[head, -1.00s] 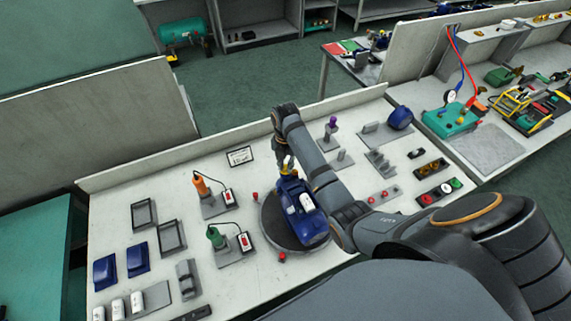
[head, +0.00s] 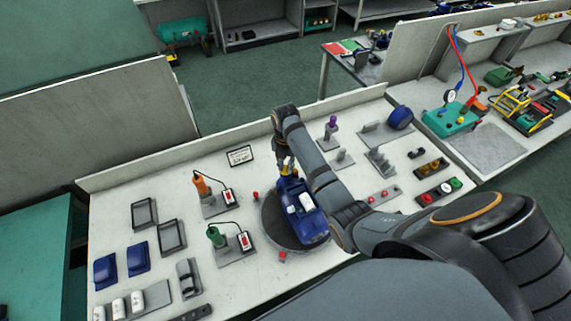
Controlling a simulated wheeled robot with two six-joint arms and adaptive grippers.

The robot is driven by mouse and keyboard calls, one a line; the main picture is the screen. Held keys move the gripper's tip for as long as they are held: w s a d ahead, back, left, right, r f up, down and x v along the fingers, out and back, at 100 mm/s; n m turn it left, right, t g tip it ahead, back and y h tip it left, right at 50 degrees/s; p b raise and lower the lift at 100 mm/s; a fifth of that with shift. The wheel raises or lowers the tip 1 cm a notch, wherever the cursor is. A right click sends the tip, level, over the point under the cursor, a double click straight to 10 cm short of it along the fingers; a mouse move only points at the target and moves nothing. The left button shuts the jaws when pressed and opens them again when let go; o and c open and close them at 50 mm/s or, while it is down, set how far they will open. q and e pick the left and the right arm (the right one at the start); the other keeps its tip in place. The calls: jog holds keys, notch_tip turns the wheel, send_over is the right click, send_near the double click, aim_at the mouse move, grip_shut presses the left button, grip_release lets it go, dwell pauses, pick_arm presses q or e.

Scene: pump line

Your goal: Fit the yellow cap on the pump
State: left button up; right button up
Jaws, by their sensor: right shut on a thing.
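The blue pump (head: 310,228) lies on a round dark turntable (head: 272,222) in the middle of the bench. A white block shows on its top. My right gripper (head: 287,168) points down at the pump's far end and is shut on the yellow cap (head: 285,171). Only a small part of the cap shows between the fingers. The cap is at or just above the pump's far end; I cannot tell whether they touch. My left gripper is not in view.
Orange (head: 201,184) and green (head: 215,237) tools stand in holders left of the turntable. Small red knobs flank it. Blue covers (head: 138,257) and grey frames (head: 171,236) lie at left. Several grey fixtures and a blue round part (head: 400,117) stand at right.

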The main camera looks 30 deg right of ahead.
jog(key=shift+f, duration=0.1)
jog(key=o, duration=0.8)
jog(key=shift+r, duration=2.95)
